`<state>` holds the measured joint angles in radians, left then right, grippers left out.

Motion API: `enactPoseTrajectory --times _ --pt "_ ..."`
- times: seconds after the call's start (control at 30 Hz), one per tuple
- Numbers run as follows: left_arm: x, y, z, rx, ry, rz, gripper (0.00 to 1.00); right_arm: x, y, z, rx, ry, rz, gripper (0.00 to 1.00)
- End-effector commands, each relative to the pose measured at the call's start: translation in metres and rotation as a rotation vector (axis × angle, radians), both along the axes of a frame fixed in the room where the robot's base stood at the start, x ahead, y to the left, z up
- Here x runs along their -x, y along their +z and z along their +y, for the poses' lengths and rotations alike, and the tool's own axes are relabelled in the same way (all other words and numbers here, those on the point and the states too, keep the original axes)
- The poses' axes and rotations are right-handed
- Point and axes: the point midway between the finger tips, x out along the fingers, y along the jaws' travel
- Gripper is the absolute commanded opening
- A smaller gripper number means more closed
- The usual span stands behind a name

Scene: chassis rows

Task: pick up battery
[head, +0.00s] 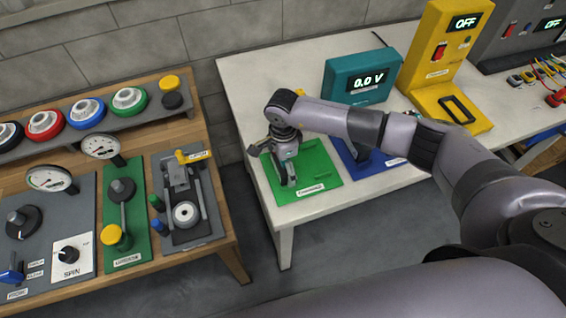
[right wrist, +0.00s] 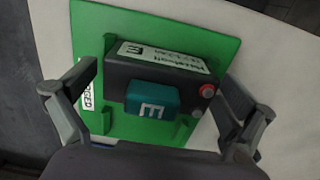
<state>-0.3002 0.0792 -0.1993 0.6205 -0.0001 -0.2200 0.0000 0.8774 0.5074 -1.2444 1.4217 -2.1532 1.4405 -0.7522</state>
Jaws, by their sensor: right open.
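The battery (right wrist: 155,75) is a dark block with a white label, a teal part marked E and a red terminal. In the right wrist view it sits on the green mat (right wrist: 85,40) between the spread fingers of my right gripper (right wrist: 165,98), with gaps at both sides. In the head view my right gripper (head: 283,165) is over the green mat (head: 318,168), which has a white label at its front edge. There the gripper mostly hides the battery. My right gripper is open. My left gripper does not show.
A blue mat (head: 370,172) lies to the right, partly behind my right arm. Behind it stand a teal meter (head: 360,77) reading 0.0 V and a yellow unit (head: 437,45) reading OFF. A wooden bench (head: 215,215) with dials and knobs is at the left, across a floor gap.

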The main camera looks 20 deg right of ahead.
Motion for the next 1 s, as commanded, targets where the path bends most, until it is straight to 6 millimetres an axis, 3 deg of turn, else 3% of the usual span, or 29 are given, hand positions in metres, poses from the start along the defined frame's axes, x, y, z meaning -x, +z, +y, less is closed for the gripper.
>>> enactPoseTrajectory --times 0.13,1.0 --pt "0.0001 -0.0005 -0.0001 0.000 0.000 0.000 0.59 0.0000 -0.0001 0.0001 0.000 0.000 0.000 0.99" --pt "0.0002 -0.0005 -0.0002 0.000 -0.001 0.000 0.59 -0.0004 0.0007 0.0000 0.000 0.000 -0.001 0.41"
